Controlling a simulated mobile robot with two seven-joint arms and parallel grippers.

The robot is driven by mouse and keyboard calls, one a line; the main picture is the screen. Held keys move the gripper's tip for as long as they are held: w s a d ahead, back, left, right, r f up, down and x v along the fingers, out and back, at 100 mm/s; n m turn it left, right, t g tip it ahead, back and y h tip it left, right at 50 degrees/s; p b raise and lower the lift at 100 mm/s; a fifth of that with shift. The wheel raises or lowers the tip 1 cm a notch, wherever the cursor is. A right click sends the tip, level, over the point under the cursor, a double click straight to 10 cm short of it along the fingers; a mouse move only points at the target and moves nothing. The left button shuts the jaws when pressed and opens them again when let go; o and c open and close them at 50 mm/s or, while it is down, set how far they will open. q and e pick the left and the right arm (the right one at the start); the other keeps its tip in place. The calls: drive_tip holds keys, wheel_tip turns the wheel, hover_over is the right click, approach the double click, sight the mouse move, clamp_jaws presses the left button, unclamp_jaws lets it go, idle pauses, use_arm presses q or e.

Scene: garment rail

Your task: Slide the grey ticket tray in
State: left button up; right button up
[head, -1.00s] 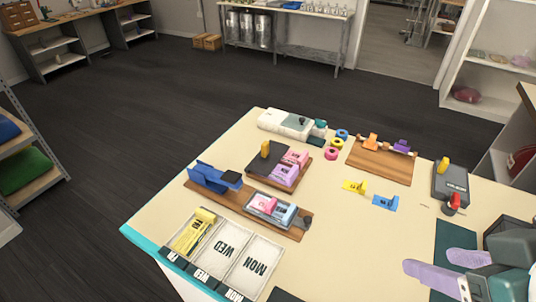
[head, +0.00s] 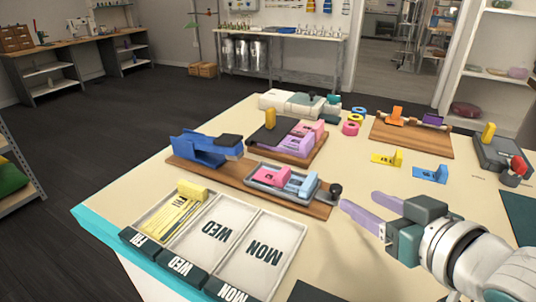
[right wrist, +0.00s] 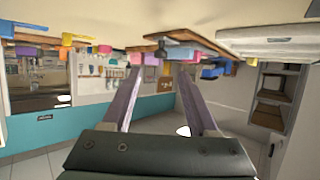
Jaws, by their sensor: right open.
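The grey ticket tray (head: 256,183) lies on a long wooden board (head: 310,210), with pink (head: 271,177) and light blue (head: 300,184) ticket blocks in it. A blue device (head: 205,150) with a dark top stands at the board's left end, left of the tray and apart from it. A black knob (head: 335,189) stands at the board's right end, beside the tray. My right gripper (head: 361,199) is open and empty, its lilac fingers pointing left just right of the knob. In the right wrist view the fingers (right wrist: 160,72) are spread with nothing held. My left gripper is not in view.
A day-labelled tray (head: 290,225) with a yellow ticket block is in front. A dark board (head: 270,137) with pink and purple blocks is behind. Yellow (head: 387,159) and blue (head: 430,174) tickets lie to the right. The tabletop between them and my gripper is clear.

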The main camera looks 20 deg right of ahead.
sight(337, 187)
drive_tip(key=b+x, duration=0.1)
drive_tip(key=x, duration=0.6)
drive_tip(key=shift+w+f+b, duration=0.2)
drive_tip(key=shift+w+b, duration=0.1)
drive_tip(key=shift+b, duration=0.05)
drive_tip(key=shift+c, duration=0.2)
clamp_jaws()
idle(0.8)
